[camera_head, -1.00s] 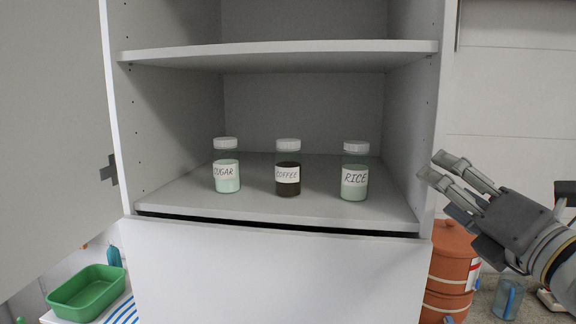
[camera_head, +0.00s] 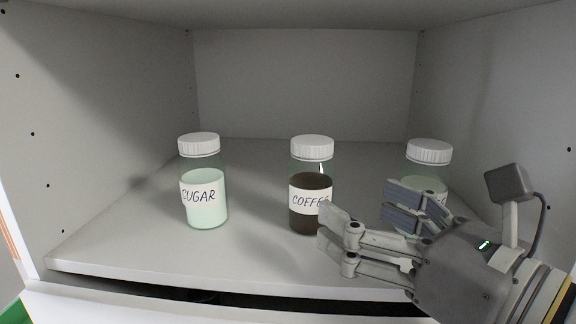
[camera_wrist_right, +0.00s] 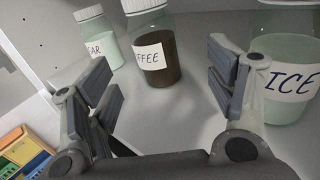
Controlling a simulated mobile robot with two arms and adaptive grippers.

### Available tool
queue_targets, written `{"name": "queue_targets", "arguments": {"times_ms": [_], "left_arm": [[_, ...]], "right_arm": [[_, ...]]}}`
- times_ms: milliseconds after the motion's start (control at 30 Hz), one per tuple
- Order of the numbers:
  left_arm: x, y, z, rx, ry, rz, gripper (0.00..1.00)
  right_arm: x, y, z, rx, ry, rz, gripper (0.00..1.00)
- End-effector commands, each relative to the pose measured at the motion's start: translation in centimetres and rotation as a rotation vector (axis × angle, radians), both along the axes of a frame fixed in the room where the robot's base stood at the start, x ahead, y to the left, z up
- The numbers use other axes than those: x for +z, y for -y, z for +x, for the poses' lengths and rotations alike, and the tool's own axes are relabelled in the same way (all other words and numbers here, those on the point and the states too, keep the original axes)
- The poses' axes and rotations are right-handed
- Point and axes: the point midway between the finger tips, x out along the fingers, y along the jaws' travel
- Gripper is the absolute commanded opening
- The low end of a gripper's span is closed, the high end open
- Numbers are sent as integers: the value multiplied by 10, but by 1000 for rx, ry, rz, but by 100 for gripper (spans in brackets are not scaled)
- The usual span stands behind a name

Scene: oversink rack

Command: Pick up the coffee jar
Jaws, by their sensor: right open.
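The coffee jar (camera_head: 311,192) stands upright on the cabinet shelf, between the other two jars. It has a white lid, dark brown contents and a label reading COFFEE. In the right wrist view the coffee jar (camera_wrist_right: 157,62) is ahead of the fingers, between their lines. My right gripper (camera_head: 362,222) is open and empty, in front of the coffee jar and to its right. One finger overlaps the label's right edge in the head view; I cannot tell whether it touches. In the right wrist view my gripper's (camera_wrist_right: 160,95) fingers are spread apart. My left gripper is not in view.
The sugar jar (camera_head: 203,190) stands left of the coffee jar with clear shelf between. The rice jar (camera_head: 428,160) stands to the right, partly hidden behind my right gripper; it also shows close beside a finger in the wrist view (camera_wrist_right: 287,75). Cabinet walls enclose both sides.

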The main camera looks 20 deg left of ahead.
Motion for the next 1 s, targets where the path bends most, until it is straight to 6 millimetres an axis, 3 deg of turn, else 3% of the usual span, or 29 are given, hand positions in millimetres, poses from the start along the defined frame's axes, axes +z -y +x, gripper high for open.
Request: {"name": "queue_targets", "arguments": {"times_ms": [167, 500, 633, 867, 1000], "left_arm": [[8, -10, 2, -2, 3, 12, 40], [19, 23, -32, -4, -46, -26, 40], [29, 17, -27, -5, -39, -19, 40], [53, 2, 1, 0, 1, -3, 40], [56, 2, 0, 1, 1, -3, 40]], "right_arm": [[1, -14, 6, 6, 6, -13, 77], [-1, -46, 29, 4, 6, -12, 77], [3, -54, 34, 4, 5, -11, 77], [7, -78, 51, 4, 3, -11, 77], [4, -88, 58, 5, 6, -12, 77]]}}
